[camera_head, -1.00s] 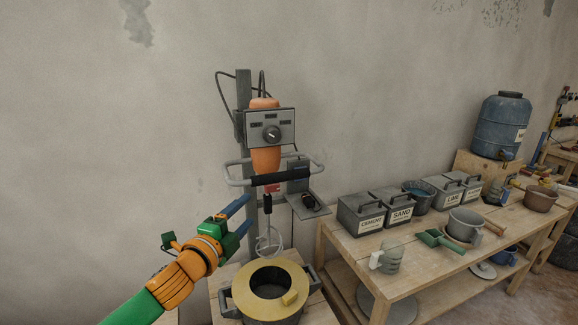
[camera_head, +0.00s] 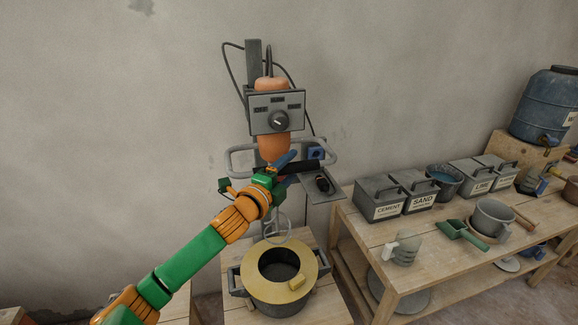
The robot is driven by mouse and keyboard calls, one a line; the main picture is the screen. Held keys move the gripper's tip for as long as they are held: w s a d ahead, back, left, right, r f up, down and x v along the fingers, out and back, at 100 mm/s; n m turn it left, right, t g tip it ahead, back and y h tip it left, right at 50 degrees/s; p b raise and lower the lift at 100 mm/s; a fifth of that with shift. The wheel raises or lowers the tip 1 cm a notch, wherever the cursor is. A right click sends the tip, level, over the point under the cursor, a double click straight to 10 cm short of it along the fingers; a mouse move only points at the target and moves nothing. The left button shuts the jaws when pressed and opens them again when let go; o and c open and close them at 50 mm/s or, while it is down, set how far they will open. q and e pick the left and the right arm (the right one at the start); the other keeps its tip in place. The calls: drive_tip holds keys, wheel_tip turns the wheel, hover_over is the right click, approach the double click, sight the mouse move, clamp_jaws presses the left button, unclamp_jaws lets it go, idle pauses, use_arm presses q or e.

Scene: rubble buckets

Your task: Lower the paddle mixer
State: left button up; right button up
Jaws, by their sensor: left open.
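The paddle mixer (camera_head: 277,120) hangs on a grey upright post against the wall, with an orange body, a grey control box with a dial, and a looped handlebar (camera_head: 239,158). Its wire paddle (camera_head: 279,228) hangs above the bucket (camera_head: 276,291), which has a yellow ring lid with a round opening. My left gripper (camera_head: 288,163) is open at the handlebar, its blue fingers near the black grip (camera_head: 303,167). I cannot tell whether they touch it. The gripper and wrist hide part of the handlebar and the paddle's shaft. My right gripper is not in view.
The bucket stands on a small wooden table (camera_head: 322,302).

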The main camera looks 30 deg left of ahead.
use_arm(q)
drive_tip(key=shift+s+r, duration=0.1)
drive_tip(key=shift+s, duration=0.15)
drive_tip(key=shift+s+r, duration=0.15)
drive_tip(key=shift+s, duration=0.15)
drive_tip(key=c, duration=0.3)
drive_tip(key=shift+s+r, duration=0.1)
drive_tip(key=shift+s, duration=0.05)
clamp_jaws()
drive_tip(key=shift+r, duration=0.3)
